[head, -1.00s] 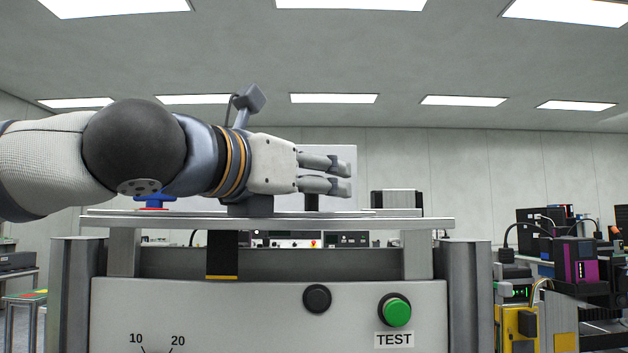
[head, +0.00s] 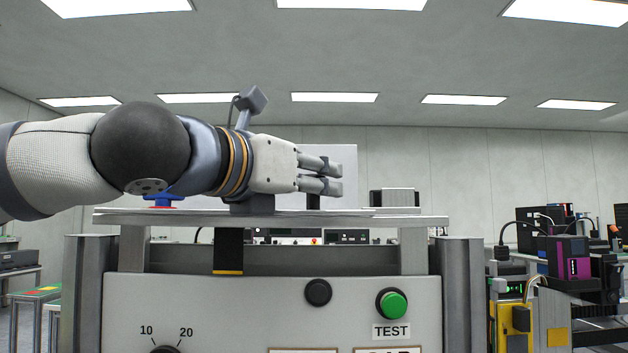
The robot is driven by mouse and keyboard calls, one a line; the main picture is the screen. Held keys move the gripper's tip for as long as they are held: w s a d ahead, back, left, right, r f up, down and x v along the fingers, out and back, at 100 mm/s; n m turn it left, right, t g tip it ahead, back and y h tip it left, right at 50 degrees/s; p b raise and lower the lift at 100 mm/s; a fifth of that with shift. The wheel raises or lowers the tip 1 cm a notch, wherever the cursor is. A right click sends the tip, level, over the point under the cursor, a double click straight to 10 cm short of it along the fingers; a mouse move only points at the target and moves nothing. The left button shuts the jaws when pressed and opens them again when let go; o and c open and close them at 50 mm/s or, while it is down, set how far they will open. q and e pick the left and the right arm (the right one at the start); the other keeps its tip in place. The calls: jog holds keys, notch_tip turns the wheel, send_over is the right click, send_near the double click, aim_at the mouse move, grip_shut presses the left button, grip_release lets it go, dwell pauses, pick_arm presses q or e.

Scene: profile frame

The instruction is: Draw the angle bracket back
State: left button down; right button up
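My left gripper (head: 320,175) comes in from the left and points right, low over a flat grey plate (head: 400,222) on top of the near frame. Its two stubby grey fingers lie one above the other with a narrow gap. I cannot tell whether they are open or closed on anything. A dark upright piece (head: 313,202) shows just below the fingertips. A black strip with a yellow lower edge (head: 228,250) hangs under the plate. I cannot pick out the angle bracket with certainty. My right gripper is not in view.
A pale front panel (head: 250,300) carries a black knob, a green TEST button (head: 394,304) and a dial at lower left. Metal posts (head: 462,290) flank it. A blue and red knob (head: 163,201) is partly hidden behind my arm. Equipment (head: 570,260) stands at right.

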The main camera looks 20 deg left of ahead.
pick_arm(q)
jog(key=c, duration=1.3)
grip_release()
jog(key=shift+s+d, duration=0.15)
jog(key=v, duration=1.2)
